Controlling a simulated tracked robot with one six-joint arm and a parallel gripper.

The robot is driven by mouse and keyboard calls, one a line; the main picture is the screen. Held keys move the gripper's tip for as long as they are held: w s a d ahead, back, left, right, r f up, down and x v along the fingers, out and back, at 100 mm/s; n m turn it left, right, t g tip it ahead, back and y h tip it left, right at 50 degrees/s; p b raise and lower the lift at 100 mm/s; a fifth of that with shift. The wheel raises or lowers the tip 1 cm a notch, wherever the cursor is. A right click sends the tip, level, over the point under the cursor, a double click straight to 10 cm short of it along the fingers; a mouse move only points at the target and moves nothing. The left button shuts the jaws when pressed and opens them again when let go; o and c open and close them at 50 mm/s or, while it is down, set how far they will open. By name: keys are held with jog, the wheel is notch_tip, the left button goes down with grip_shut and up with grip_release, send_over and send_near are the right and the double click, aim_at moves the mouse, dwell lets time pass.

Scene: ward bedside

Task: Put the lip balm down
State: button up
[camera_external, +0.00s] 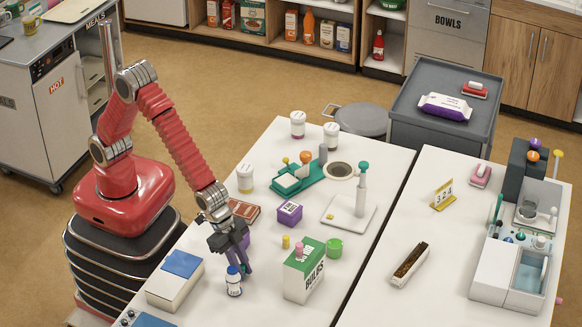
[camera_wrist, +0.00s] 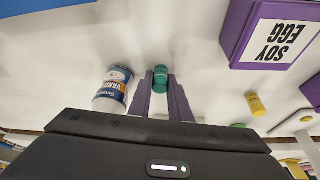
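My gripper (camera_external: 242,268) points down over the white table (camera_external: 390,165), close to its front left part. In the wrist view its two purple-grey fingers (camera_wrist: 161,88) are shut on a small green cylinder, which I take as the lip balm (camera_wrist: 161,75). The fingers hide its lower part. I cannot tell whether the lip balm touches the table.
A blue-and-cream box (camera_external: 172,284) lies left of my gripper. The BULBS box (camera_external: 300,277), a green cup (camera_external: 334,248) and a yellow cylinder (camera_external: 286,242) stand to the right. A purple SOY EGG box (camera_wrist: 268,35) is near. Some bare table lies between them.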

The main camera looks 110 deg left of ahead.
aim_at(242, 267)
grip_shut()
notch_tip(242, 267, up, 10)
dwell(0.6)
dwell(0.5)
